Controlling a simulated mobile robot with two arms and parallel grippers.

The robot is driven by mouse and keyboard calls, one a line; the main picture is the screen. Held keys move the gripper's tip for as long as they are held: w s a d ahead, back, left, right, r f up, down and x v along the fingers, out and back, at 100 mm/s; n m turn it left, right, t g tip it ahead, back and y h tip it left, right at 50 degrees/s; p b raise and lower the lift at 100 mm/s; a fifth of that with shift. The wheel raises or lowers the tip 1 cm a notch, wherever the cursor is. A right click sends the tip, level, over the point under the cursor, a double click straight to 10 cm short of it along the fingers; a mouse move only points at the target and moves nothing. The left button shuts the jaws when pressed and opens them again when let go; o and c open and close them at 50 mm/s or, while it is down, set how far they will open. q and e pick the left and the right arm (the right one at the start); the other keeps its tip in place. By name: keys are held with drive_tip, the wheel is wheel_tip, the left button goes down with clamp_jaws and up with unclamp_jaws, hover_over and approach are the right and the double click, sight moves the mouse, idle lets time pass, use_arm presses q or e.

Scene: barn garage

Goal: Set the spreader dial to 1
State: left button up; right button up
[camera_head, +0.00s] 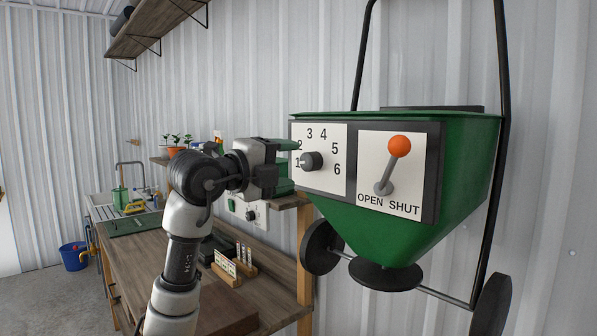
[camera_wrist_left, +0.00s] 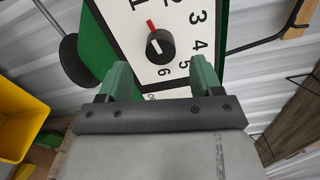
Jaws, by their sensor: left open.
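The green spreader (camera_head: 400,225) has a white dial plate (camera_head: 330,180) with numbers 1 to 6. The round black dial (camera_head: 311,161) sits at the plate's left side. In the left wrist view the dial (camera_wrist_left: 160,46) has a white line on its face, running left of its centre. A red mark shows at its edge on the side of 1. My left gripper (camera_head: 281,165) is open just left of the dial. Its green fingers (camera_wrist_left: 162,76) are apart, with the dial beyond the gap and no contact visible. My right gripper is out of view.
An orange-knobbed lever (camera_head: 398,148) stands beside the dial on an OPEN/SHUT plate. A wooden workbench (camera_head: 140,250) with tools is at left below my arm. The spreader's black handle (camera_head: 497,200) rises at right. A blue bucket (camera_head: 74,256) is on the floor.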

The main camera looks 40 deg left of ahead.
use_arm(q)
drive_tip(key=s+b, duration=0.2)
drive_tip(key=s, duration=0.5)
drive_tip(key=shift+a, duration=0.3)
